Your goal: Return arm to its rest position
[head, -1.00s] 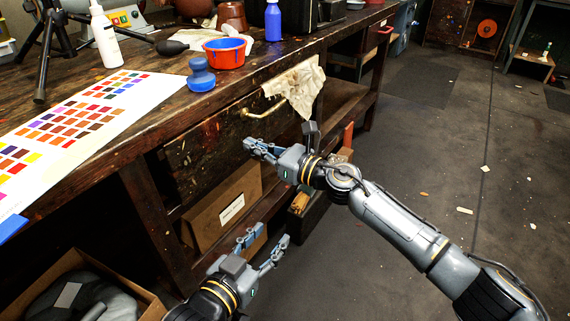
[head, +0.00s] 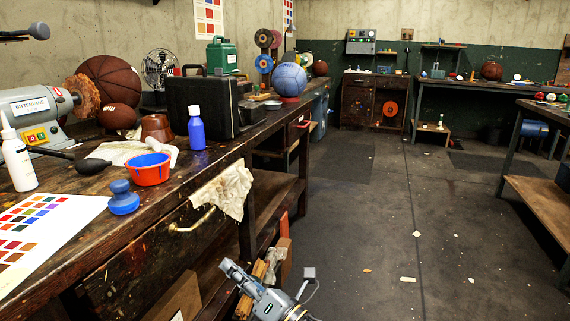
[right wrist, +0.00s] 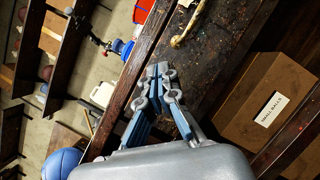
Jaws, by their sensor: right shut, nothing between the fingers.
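My right gripper (head: 228,269) shows at the bottom of the head view, in front of the workbench (head: 100,262) and below its drawer handle (head: 190,222). Its fingers are together and empty. In the right wrist view the closed fingertips (right wrist: 157,76) point toward the bench front, apart from the handle (right wrist: 190,24). My left gripper is outside both views.
A cloth (head: 228,190) hangs over the bench edge. A red-orange bowl (head: 151,171), blue bottle (head: 196,132) and black case (head: 200,104) stand on top. A cardboard box (right wrist: 262,100) sits on the lower shelf. The floor (head: 375,215) to the right is mostly open.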

